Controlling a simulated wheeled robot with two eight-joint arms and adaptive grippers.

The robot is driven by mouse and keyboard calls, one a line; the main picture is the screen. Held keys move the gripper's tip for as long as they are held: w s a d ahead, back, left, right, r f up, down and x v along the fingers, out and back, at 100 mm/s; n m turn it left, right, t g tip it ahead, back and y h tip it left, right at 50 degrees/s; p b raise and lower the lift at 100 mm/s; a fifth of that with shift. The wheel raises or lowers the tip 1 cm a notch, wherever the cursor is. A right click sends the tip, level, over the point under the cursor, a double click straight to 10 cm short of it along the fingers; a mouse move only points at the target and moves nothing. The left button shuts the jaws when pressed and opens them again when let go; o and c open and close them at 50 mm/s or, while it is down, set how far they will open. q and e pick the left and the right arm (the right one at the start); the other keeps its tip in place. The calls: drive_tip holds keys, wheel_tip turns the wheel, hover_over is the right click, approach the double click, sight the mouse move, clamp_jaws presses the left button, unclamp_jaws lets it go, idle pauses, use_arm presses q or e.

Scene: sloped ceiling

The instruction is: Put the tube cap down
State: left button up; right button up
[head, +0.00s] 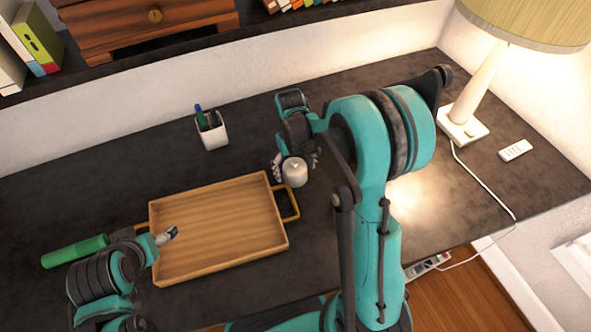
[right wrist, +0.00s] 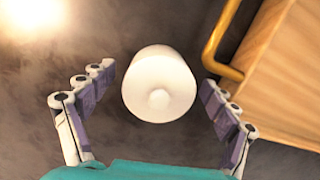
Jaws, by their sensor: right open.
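The tube cap looks like a white, short round cylinder with a small knob on its end. It is on the dark desk just right of the tray in the head view (head: 295,172) and in the middle of the right wrist view (right wrist: 159,85). My right gripper (head: 296,164) is open around the cap. In the right wrist view its fingers (right wrist: 158,97) stand on both sides with a gap to the cap. My left gripper (head: 170,235) is over the tray's left edge; its small fingertips do not show whether it is open.
A wooden tray (head: 215,225) with brass handles lies beside the cap. A green cylindrical object (head: 75,252) is at the left. A pen cup (head: 211,131) stands behind. A lamp (head: 470,100) and a remote (head: 515,150) are at the right. The desk (head: 520,190) has bare room there.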

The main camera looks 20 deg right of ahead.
sight(293, 162)
drive_tip(key=r+p, duration=0.1)
drive_tip(key=r, duration=0.2)
drive_tip(key=w+r+p, duration=0.1)
drive_tip(key=r, duration=0.3)
drive_tip(key=r+p, duration=0.1)
drive_tip(key=r, duration=0.2)
drive_tip(key=shift+w+r, duration=0.15)
drive_tip(key=shift+r, duration=0.2)
drive_tip(key=shift+a+r+p, duration=0.1)
drive_tip(key=shift+r+p, duration=0.25)
drive_tip(key=shift+r, duration=0.25)
drive_tip(key=s+a+r+t, duration=0.2)
drive_tip(key=s+r+t, duration=0.1)
drive_tip(key=s, duration=0.4)
drive_tip(key=s+a+r+t, duration=0.2)
drive_tip(key=s+r+t, duration=0.1)
drive_tip(key=s+t, duration=0.2)
drive_tip(key=shift+s+a+t, duration=0.3)
drive_tip(key=shift+s, duration=0.65)
drive_tip(key=shift+r, duration=0.1)
